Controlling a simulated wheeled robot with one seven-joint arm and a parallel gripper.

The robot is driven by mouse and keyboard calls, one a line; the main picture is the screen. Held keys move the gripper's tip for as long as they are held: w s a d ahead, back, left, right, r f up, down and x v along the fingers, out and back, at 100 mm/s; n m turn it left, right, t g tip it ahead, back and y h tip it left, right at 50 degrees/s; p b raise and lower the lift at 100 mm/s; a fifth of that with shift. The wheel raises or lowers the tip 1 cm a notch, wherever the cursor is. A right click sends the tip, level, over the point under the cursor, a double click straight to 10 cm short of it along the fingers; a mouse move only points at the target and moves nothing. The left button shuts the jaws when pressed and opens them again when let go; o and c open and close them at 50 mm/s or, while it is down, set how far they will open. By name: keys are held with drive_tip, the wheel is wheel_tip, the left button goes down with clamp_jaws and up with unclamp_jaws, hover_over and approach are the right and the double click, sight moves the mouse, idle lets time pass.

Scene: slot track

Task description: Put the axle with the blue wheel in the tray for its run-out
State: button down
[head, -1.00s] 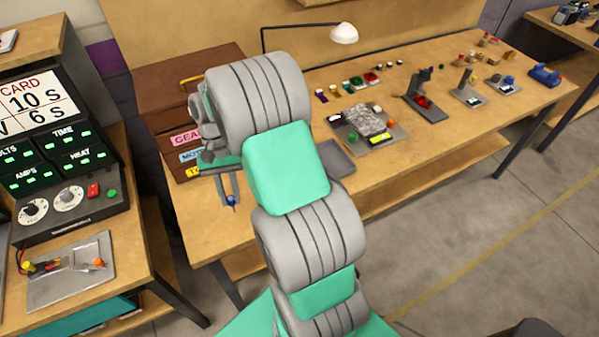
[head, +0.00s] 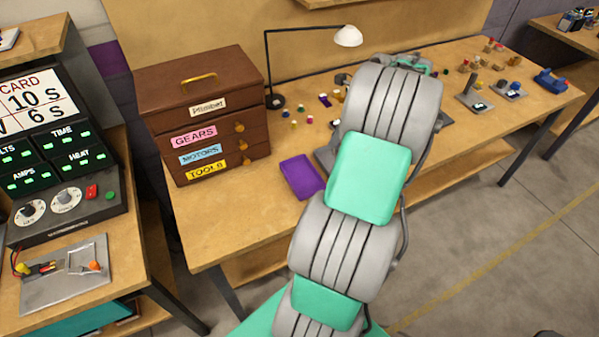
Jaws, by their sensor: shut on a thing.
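My arm rises from the bottom and reaches over the right half of the bench; its thick grey and green links hide my gripper and whatever it holds. The axle with the blue wheel cannot be made out in the head view. A shallow purple tray (head: 300,178) lies on the bench left of my arm and looks empty. A grey tray or plate (head: 325,158) shows only as an edge beside my arm; I cannot tell which of the two is the run-out tray.
A brown drawer chest (head: 205,112) stands at the back left of the bench (head: 230,225). A desk lamp (head: 347,36) and several small coloured parts stand behind the purple tray. Small fixtures (head: 474,99) stand on the right. The bench's front left is clear.

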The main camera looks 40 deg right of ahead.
drive_tip(key=shift+w+a+f+p, duration=0.35)
drive_tip(key=shift+w+a+f, duration=0.95)
drive_tip(key=shift+f, duration=0.7)
drive_tip(key=shift+w+a+f+p, duration=0.4)
drive_tip(key=shift+w+a+f, duration=0.95)
drive_tip(key=shift+f, duration=0.65)
drive_tip(key=shift+w+a+f+p, duration=0.35)
drive_tip(key=shift+w+a+f, duration=0.65)
drive_tip(key=shift+a+f, duration=0.8)
drive_tip(key=c, duration=1.3)
unclamp_jaws()
drive_tip(key=shift+d+f, duration=0.15)
drive_tip(key=shift+d, duration=0.1)
drive_tip(key=shift+o, duration=0.2)
